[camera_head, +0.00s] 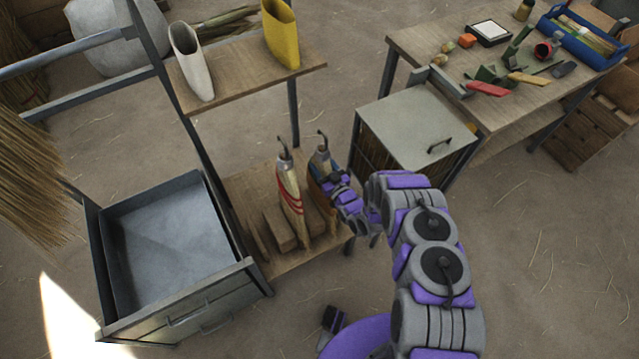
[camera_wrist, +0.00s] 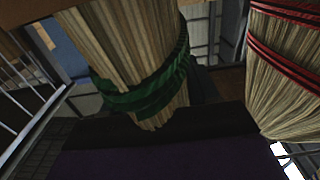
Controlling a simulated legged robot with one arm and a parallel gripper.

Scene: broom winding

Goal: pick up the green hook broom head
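A straw broom head with green bands (camera_wrist: 140,70) fills the upper left middle of the wrist view. Its lower tip comes down to the dark edge of my gripper, and I cannot tell whether they touch. In the head view a hooked broom head (camera_head: 320,165) stands at the right of the lower shelf, partly hidden behind my gripper (camera_head: 334,179); its bands cannot be made out there. My gripper is right beside it. Its fingers are dark and small, so its opening is unclear. A broom head with red bands (camera_head: 288,188) stands left of it and also shows in the wrist view (camera_wrist: 288,70).
The lower wooden shelf (camera_head: 250,190) also holds brown blocks (camera_head: 280,228). Above is a shelf with a white holder (camera_head: 190,60) and a yellow one (camera_head: 281,35). An open metal drawer (camera_head: 170,240) lies left; a grey-topped cabinet (camera_head: 415,125) and cluttered workbench (camera_head: 450,45) stand right.

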